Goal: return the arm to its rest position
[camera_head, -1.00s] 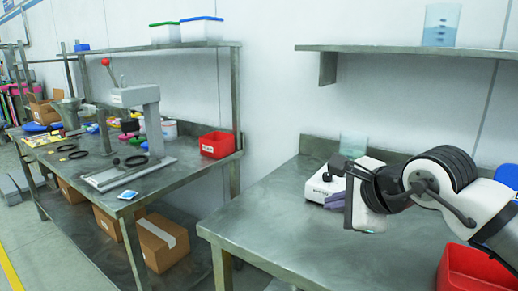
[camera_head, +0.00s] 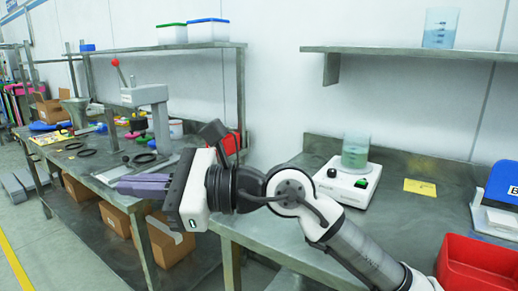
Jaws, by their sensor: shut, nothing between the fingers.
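My gripper (camera_head: 143,186) is at the centre-left of the head view, its purple fingers together and pointing left. Nothing is between them. It is in the air over the gap and the front edge of the left bench, and apart from the things there as far as I can see. My arm reaches from the lower right across the front edge of the right bench.
The right bench (camera_head: 300,245) holds a white stirrer (camera_head: 349,191) with a beaker of greenish liquid (camera_head: 356,152), a yellow label (camera_head: 420,187), a blue-and-white device (camera_head: 497,200) and a red bin (camera_head: 480,268). A lever press (camera_head: 150,97) stands on the left bench. Another beaker (camera_head: 440,30) is on the shelf.

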